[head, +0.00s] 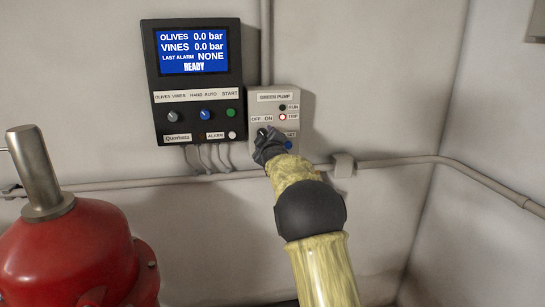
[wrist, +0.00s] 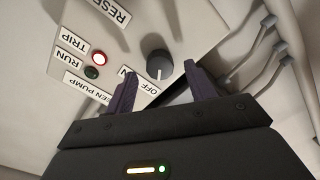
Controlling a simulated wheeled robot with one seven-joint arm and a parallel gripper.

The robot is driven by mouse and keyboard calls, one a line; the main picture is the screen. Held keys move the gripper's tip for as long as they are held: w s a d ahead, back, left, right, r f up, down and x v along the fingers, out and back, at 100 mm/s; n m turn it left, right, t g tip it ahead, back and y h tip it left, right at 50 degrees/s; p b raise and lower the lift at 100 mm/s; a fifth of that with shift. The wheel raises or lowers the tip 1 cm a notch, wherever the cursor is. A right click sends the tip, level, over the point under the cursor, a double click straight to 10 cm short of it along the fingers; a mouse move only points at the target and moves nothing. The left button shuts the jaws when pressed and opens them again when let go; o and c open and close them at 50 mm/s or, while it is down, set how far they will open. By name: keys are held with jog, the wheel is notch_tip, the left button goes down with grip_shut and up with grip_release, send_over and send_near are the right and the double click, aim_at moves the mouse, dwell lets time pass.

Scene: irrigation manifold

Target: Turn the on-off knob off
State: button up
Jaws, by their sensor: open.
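The on-off knob is a round dark knob with a white mark on the grey GREEN PUMP box (head: 273,97). In the wrist view the knob (wrist: 157,63) appears between my fingertips, with a gap on each side. Its white mark points down in that picture, towards the side of the OFF label (wrist: 150,88); the ON label is partly hidden by a finger. My gripper (wrist: 161,71) is open and empty. In the head view my gripper (head: 263,137) is in front of the box and covers most of the knob. I cannot tell how far the fingertips are from the box face.
The TRIP lamp (wrist: 99,58) glows red and the RUN lamp (wrist: 92,72) is dark. A blue button (head: 289,145) lies just right of my gripper. A black controller (head: 194,84) hangs left of the box, with cables below. A red tank (head: 70,255) stands at lower left.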

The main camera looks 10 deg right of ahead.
jog(key=s+b, duration=0.5)
jog(key=s, duration=1)
jog(key=shift+s, duration=0.3)
jog(key=s+f+m+g+p, duration=0.6)
jog(key=s+f+m+g, duration=0.3)
jog(key=s+f, duration=1)
jog(key=s+f+m+g+p, duration=0.1)
jog(key=s+f+g, duration=0.1)
jog(key=s, duration=0.5)
jog(key=s+f+g+p, duration=0.1)
jog(key=s+f+g, duration=0.1)
jog(key=s+g, duration=0.2)
jog(key=s, duration=0.3)
jog(key=shift+s+f+m, duration=0.25)
jog(key=shift+s+m, duration=0.15)
